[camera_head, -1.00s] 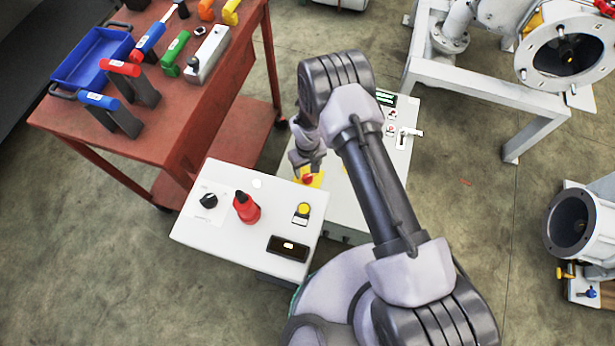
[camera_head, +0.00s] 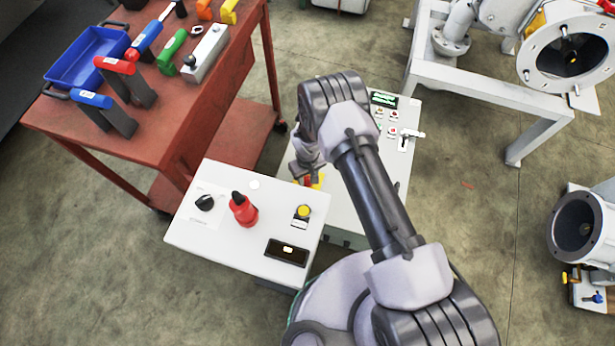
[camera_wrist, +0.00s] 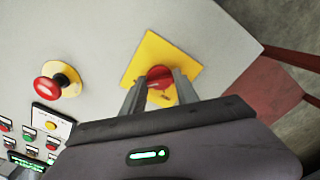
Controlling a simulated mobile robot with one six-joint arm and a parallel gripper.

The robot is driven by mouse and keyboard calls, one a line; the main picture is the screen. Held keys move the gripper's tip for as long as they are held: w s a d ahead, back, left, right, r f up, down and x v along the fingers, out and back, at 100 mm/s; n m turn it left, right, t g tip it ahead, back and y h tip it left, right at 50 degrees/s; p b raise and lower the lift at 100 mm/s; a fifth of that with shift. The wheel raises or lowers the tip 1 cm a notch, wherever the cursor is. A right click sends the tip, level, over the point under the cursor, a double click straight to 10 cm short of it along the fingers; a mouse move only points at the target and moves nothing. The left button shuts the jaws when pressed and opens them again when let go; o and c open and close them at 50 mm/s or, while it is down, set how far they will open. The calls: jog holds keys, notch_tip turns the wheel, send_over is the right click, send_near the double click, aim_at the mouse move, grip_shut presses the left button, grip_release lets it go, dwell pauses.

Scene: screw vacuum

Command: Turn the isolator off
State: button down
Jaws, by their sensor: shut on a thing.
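The isolator is a red knob (camera_wrist: 157,73) on a square yellow plate (camera_wrist: 180,58) on the pale cabinet face, seen in the wrist view. In the head view its yellow plate (camera_head: 318,182) shows only partly, below my gripper. My gripper (camera_wrist: 159,88) has one finger on each side of the red knob and is shut on it. The knob's lower part and its exact turn angle are hidden between the fingers. In the head view my gripper (camera_head: 308,172) is over the plate, with its fingertips hard to make out.
A red mushroom button (camera_wrist: 50,88) on a yellow collar sits left of the isolator, near small panel buttons (camera_wrist: 40,132). A red tool cart (camera_head: 165,135) is at left.

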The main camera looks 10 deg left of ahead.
jog(key=shift+n, duration=0.4)
jog(key=n+b, duration=0.1)
jog(key=n, duration=1.2)
jog(key=shift+n, duration=2.2)
jog(key=c, duration=0.9)
grip_release()
